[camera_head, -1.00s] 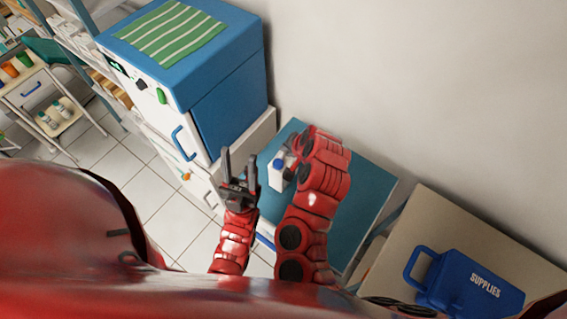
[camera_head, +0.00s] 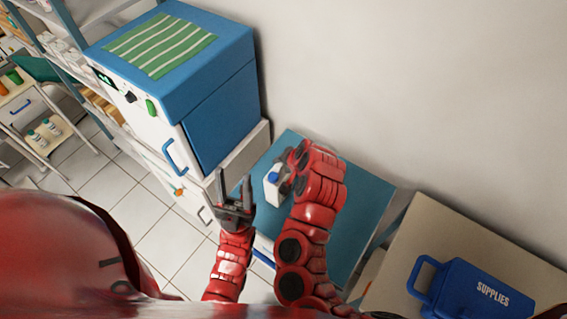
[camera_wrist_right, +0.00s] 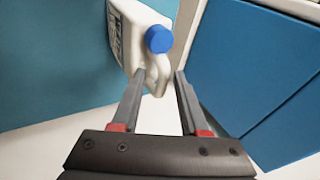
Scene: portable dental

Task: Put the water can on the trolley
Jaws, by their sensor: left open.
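The water can (camera_head: 272,187), white with a blue cap, stands on the blue-topped table (camera_head: 355,195) in the head view. In the right wrist view the can (camera_wrist_right: 128,38) is at the top, its handle between the fingertips. My right gripper (camera_wrist_right: 160,77) is open around the handle, with a gap at the right finger; contact at the left finger is unclear. In the head view my right arm partly hides this gripper. My left gripper (camera_head: 233,180) is open and empty, left of the can. A white trolley (camera_head: 38,105) with bottles on its lower shelf stands at the far left.
A blue and white cabinet (camera_head: 220,105) with a striped green cloth on top stands just behind the table. A blue SUPPLIES case (camera_head: 480,290) lies on a beige surface (camera_head: 430,235) at the right. Tiled floor (camera_head: 130,215) is clear between cabinet and trolley.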

